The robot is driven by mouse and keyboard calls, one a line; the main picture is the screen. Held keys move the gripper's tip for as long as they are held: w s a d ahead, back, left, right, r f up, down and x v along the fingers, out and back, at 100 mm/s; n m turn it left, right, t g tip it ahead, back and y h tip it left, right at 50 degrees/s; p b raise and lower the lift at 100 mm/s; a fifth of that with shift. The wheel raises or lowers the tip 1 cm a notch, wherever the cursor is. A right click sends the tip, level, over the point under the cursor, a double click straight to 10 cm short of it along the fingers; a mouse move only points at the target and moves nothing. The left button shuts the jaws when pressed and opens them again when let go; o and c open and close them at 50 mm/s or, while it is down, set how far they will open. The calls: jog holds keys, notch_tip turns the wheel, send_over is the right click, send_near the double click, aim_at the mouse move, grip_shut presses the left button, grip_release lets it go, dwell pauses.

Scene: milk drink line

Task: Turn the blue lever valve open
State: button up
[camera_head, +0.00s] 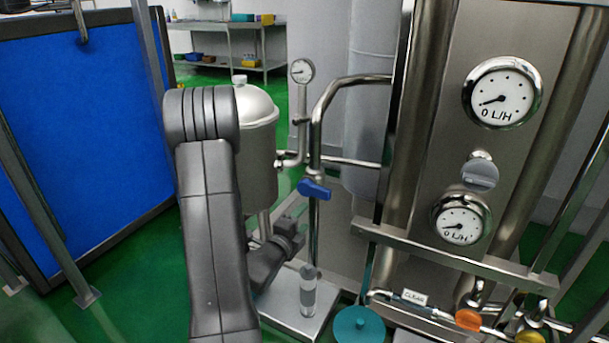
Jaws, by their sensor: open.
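The blue lever valve (314,189) sits on a vertical steel pipe, near the middle of the view. Its blue handle lies roughly across the pipe. My gripper (291,232) is below and a little left of the lever, at the end of my dark grey arm. It is apart from the lever and holds nothing that I can see. It is open, though its fingers are small and dark and hard to make out. My arm's large upper links hide part of the steel tank behind.
The steel tank (257,150) stands left of the pipe, with a small gauge (301,71) above. A steel panel at right carries two dials (502,92) reading 0 L/H. A teal disc (359,325), orange knob (468,320) and yellow knob (530,336) are low down. Blue panel (80,140) at left.

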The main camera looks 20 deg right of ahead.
aim_at(321, 195)
jog(key=x, duration=0.9)
jog(key=b+x, duration=0.1)
jog(key=x, duration=0.4)
jog(key=shift+w+r, duration=0.1)
jog(key=shift+r, duration=0.15)
grip_shut()
